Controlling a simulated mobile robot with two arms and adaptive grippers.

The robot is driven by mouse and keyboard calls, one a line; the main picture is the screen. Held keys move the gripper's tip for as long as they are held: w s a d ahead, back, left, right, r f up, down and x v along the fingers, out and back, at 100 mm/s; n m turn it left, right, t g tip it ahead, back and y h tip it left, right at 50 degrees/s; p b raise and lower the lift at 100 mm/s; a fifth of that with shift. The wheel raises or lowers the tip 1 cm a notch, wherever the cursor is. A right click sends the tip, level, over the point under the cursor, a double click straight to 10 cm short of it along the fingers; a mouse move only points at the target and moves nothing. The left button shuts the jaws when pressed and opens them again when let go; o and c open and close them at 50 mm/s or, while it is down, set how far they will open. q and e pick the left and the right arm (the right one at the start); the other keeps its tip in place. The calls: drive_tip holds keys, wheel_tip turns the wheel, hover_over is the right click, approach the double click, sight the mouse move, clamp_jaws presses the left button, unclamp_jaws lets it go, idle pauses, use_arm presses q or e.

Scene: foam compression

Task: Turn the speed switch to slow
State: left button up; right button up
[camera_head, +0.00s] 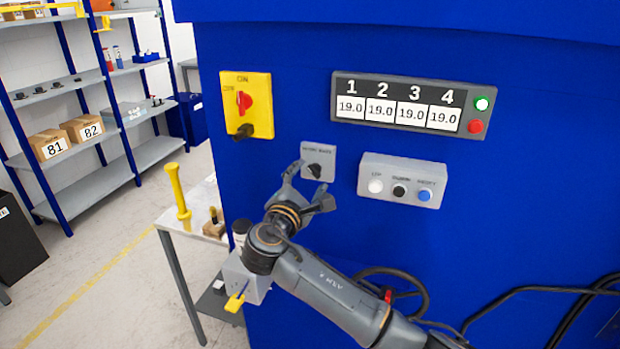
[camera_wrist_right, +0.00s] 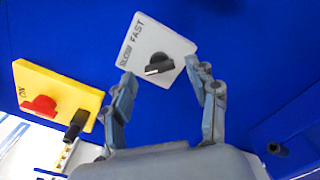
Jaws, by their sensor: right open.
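The speed switch is a black knob (camera_head: 315,170) on a small grey plate (camera_head: 329,153) on the blue machine front. In the right wrist view the black knob (camera_wrist_right: 158,65) sits on its plate (camera_wrist_right: 145,38), marked SLOW and FAST, with a white pointer line on the knob. My right gripper (camera_head: 312,182) is open in front of the plate, just below it in the head view. In the right wrist view its two fingers (camera_wrist_right: 165,88) stand apart, one to each side of the knob's lower area, with no clear contact. My left gripper is not in view.
A yellow plate with a red switch (camera_head: 244,102) is up and left of the speed switch. A grey box with several buttons (camera_head: 402,181) is to its right, under a numbered display panel (camera_head: 409,105). A table (camera_head: 190,243) and shelves (camera_head: 110,178) stand at left.

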drive_tip(key=v, duration=1)
drive_tip(key=shift+s+a, duration=0.15)
drive_tip(key=shift+s, duration=0.25)
